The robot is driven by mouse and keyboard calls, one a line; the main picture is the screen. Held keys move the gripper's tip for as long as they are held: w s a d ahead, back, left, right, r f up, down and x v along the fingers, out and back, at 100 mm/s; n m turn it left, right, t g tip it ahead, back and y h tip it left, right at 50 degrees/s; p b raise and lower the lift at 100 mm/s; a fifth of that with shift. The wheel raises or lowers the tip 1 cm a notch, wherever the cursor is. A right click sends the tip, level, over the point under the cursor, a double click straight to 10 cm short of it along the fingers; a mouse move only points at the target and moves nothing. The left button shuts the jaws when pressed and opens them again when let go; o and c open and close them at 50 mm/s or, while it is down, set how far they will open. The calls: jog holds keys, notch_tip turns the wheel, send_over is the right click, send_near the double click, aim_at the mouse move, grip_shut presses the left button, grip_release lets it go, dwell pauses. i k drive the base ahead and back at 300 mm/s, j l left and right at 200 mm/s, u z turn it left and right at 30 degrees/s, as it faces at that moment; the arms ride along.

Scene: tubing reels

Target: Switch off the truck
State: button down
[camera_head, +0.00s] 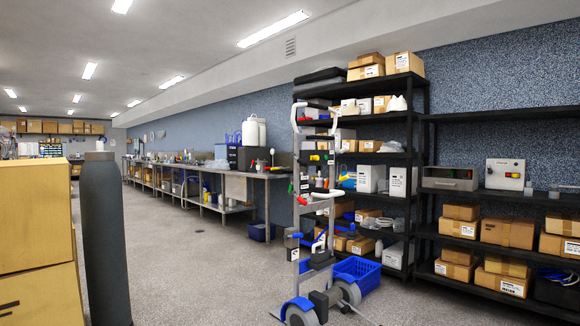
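The truck (304,255) is an upright pale grey hand truck right of centre, standing on the floor in front of the black shelving. My gripper is not in view.
Black shelves (425,180) with cartons and equipment line the right wall. A blue crate (358,276) lies close behind the truck. The floor (205,270) between is clear. A long bench (262,176) runs behind.

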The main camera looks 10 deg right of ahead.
aim_at(292, 155)
jog(key=i+j, duration=0.25)
jog(key=i, duration=0.25)
jog(key=i+j, duration=0.3)
jog(key=i, duration=0.25)
jog(key=i+j, duration=0.25)
jog(key=i, duration=0.25)
jog(key=i+j, duration=0.25)
jog(key=i, duration=0.25)
jog(key=i+j, duration=0.3)
jog(key=i, duration=0.25)
